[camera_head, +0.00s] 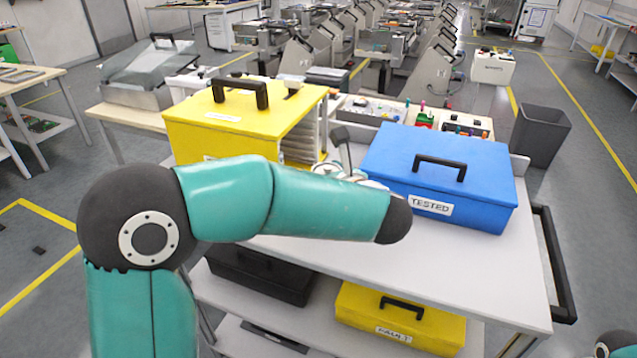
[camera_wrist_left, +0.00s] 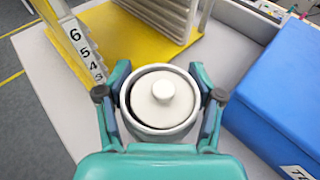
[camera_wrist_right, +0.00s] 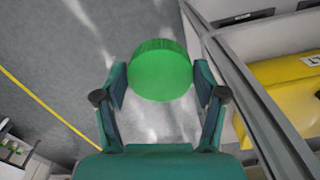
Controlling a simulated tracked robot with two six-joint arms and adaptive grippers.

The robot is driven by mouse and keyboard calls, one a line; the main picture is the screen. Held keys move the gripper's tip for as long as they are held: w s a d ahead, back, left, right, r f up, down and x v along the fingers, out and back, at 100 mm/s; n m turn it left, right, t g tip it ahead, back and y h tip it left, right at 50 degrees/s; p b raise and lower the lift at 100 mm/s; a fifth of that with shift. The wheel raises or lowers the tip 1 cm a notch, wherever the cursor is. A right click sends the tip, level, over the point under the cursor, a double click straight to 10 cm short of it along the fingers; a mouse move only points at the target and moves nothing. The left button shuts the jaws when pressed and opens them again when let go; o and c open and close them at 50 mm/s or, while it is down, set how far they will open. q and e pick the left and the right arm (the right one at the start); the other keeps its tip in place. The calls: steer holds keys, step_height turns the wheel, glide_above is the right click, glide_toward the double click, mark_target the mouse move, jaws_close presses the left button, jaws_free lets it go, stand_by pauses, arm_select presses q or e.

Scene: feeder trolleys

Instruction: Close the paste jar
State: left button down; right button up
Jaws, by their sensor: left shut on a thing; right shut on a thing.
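In the left wrist view the white paste jar (camera_wrist_left: 160,127) stands upright between the fingers of my left gripper (camera_wrist_left: 160,88), which is shut on it. The jar's top faces the camera and shows a white inner disc with a round knob (camera_wrist_left: 163,90). In the right wrist view my right gripper (camera_wrist_right: 160,82) is shut on a round green lid (camera_wrist_right: 160,70) with a ribbed edge. The lid is held over the floor beside the trolley, apart from the jar. In the head view my left arm largely hides the jar.
A yellow slotted rack (camera_head: 190,125) stands left of the jar on the white trolley top (camera_head: 470,270). A blue "TESTED" case (camera_head: 390,160) stands close on the right. The trolley top's front right is clear. A yellow case (camera_head: 360,318) lies on the lower shelf.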

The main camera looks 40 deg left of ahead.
arm_select(q)
step_height(320, 180, down, 3)
steer(key=shift+r, duration=0.15)
arm_select(e)
steer(key=shift+f, duration=0.15)
arm_select(q)
steer(key=shift+c, duration=0.8)
jaws_free()
arm_select(e)
steer(key=shift+f+b, duration=0.2)
steer(key=shift+b, duration=0.1)
arm_select(q)
steer(key=v, duration=1.2)
